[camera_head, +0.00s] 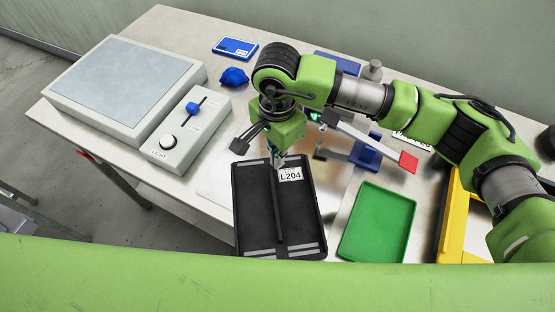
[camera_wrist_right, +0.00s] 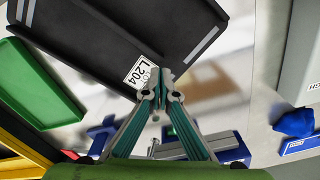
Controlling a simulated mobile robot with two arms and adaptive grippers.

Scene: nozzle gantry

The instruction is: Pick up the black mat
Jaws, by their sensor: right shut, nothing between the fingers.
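The black mat (camera_head: 254,205) lies flat on the table in the head view, with a dark ridge along its middle, grey stripes at its near end and a white L204 label at its far edge. It also fills the top of the right wrist view (camera_wrist_right: 110,40). My right gripper (camera_head: 277,165) is shut and empty at the mat's far edge, beside the label. In the right wrist view its fingertips (camera_wrist_right: 160,75) meet close to the label; I cannot tell whether they touch the mat. My left gripper is not in view.
A green tray (camera_head: 377,225) lies right of the mat, with a yellow frame (camera_head: 453,225) beyond it. A grey control box (camera_head: 187,130) with a blue slider and a large flat plate (camera_head: 125,80) stand left. Blue items (camera_head: 234,76) and a gantry arm (camera_head: 370,137) lie behind.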

